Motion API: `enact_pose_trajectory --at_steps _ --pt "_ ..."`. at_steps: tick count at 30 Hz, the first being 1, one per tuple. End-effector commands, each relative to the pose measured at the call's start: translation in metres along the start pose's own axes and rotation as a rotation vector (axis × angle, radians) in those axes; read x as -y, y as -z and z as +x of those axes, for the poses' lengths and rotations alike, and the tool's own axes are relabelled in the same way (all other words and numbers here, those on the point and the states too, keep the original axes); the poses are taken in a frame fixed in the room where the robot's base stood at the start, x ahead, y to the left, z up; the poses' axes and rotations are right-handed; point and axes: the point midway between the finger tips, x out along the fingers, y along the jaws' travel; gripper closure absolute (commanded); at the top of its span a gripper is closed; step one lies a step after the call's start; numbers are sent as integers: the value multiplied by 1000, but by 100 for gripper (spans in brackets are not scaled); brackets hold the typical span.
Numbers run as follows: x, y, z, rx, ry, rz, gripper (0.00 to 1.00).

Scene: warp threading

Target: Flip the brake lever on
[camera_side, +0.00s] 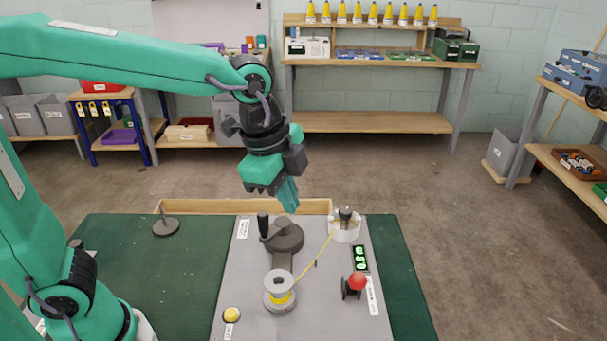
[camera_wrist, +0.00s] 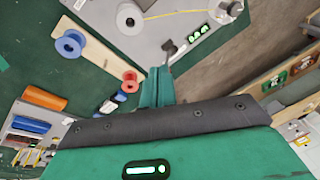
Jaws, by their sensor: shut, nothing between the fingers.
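The lever with a red ball knob (camera_side: 357,281) stands at the right front of the grey panel (camera_side: 325,320), beside a white label; I take it as the brake lever. Its knob appears upright above a small black base. My gripper (camera_side: 291,206) is shut and empty, hanging above the back of the panel, up and left of the lever and well apart from it. In the wrist view the teal fingers (camera_wrist: 156,74) are together. A dark knobbed part (camera_wrist: 168,46) shows just beyond them; I cannot tell whether it is the lever.
A crank with a black handle (camera_side: 263,225) stands below my gripper. A yellow thread runs from a spool (camera_side: 279,292) toward a white drum (camera_side: 345,226). A lit green display (camera_side: 361,258) and a yellow button (camera_side: 231,314) are on the panel. The green mat (camera_side: 400,290) at right is clear.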

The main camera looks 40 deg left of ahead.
Motion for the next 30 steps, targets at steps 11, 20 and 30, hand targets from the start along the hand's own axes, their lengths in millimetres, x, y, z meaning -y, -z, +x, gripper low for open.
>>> enact_pose_trajectory --at_steps 11,20,30 --pt "-13 76 37 27 -98 463 100" --pt "-35 126 68 34 -165 790 100" --pt "-47 146 81 33 -192 928 100"
